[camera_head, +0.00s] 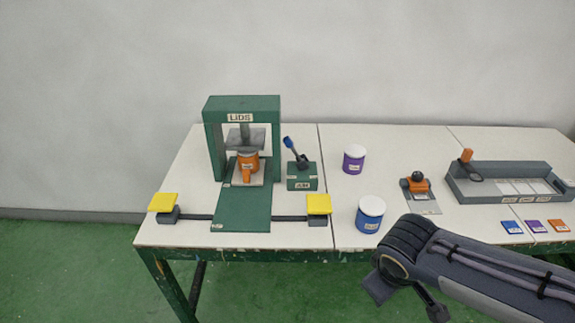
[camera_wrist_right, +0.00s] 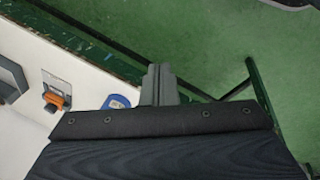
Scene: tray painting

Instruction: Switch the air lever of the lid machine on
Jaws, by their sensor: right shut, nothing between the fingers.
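The green lid machine (camera_head: 242,103), labelled LIDS, stands at the left of the table with an orange can (camera_head: 248,163) under its press. To its right is a small green box (camera_head: 301,177) with a label that seems to read AIR. The air lever (camera_head: 293,150), black with a blue tip, rises from this box and leans to the upper left. My right gripper (camera_wrist_right: 158,85) is shut and empty in the right wrist view, over the table's front edge and the floor. In the head view it is low at the right, well away from the lever. My left gripper is out of view.
A blue can (camera_head: 370,216) and a purple can (camera_head: 354,160) with white lids stand right of the air box. Yellow pads (camera_head: 318,204) (camera_head: 163,202) flank the green plate. An orange-and-black tool (camera_head: 418,184) and a grey tray (camera_head: 500,166) are farther right.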

